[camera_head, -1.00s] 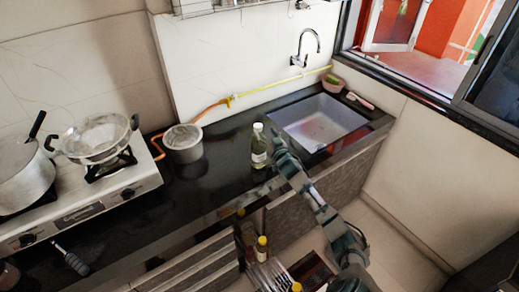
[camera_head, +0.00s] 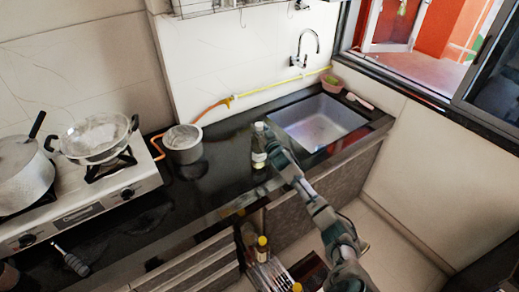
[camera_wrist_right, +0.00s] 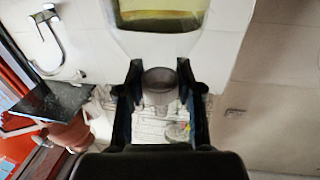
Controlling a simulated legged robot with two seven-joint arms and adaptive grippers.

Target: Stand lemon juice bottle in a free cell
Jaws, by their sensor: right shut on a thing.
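The lemon juice bottle (camera_head: 259,148), clear with a white cap and pale contents, is upright at the front of the dark counter, left of the sink. My right gripper (camera_head: 269,147) is at its right side and shut on it. In the right wrist view a yellowish part of the bottle (camera_wrist_right: 160,18) fills the top, with the fingers (camera_wrist_right: 160,95) below. I cannot tell whether its base touches the counter. The open drawer below holds a divided rack (camera_head: 268,277) and yellow-capped bottles (camera_head: 262,250); its cells are too small to make out. My left gripper is not in view.
A grey pot (camera_head: 183,146) stands left of the bottle. The sink (camera_head: 318,122) and tap (camera_head: 306,45) are to its right. A stove with a wok (camera_head: 95,138) and a lidded pot (camera_head: 25,172) is at the left. A yellow hose (camera_head: 265,90) runs along the wall.

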